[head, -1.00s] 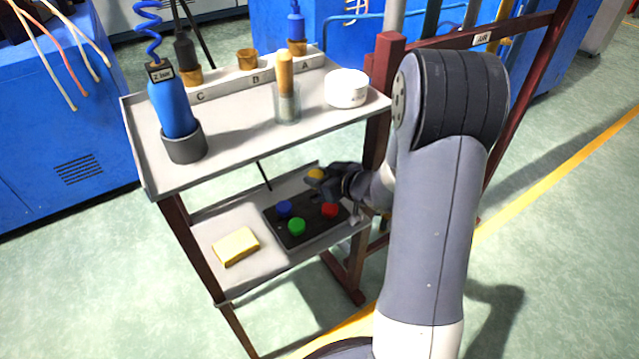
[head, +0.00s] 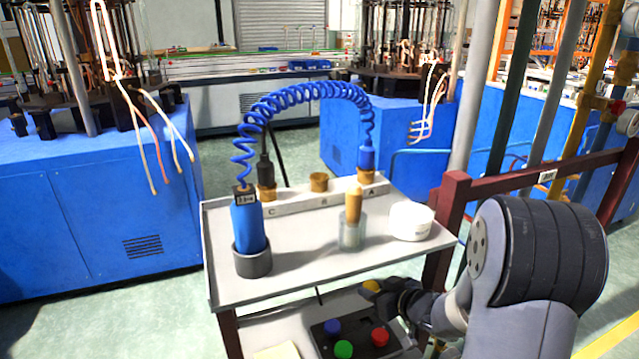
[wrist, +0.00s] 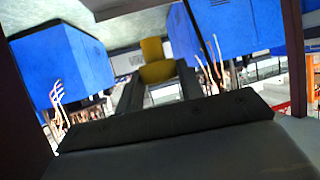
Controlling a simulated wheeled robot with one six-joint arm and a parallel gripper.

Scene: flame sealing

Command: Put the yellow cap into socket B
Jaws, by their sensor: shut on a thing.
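My gripper (head: 386,288) is shut on the yellow cap (head: 371,286), at the front edge of the cart, below its top shelf. The cap also shows between the fingers in the wrist view (wrist: 155,58). Socket B is the empty brass socket (head: 319,182) in the middle of the pale rail (head: 295,202) on the top shelf. Socket A (head: 366,176), to its right, holds a blue plug with a coiled blue hose. Socket C (head: 267,191), to its left, holds a black plug. My gripper is well below and in front of socket B.
On the top shelf (head: 300,287) stand a blue cylinder (head: 247,225) in a dark holder, a glass (head: 351,238) with a wooden-handled tool, and a white round container (head: 411,221). Blue (head: 333,327), green (head: 343,349) and red caps (head: 380,337) sit on the lower tray.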

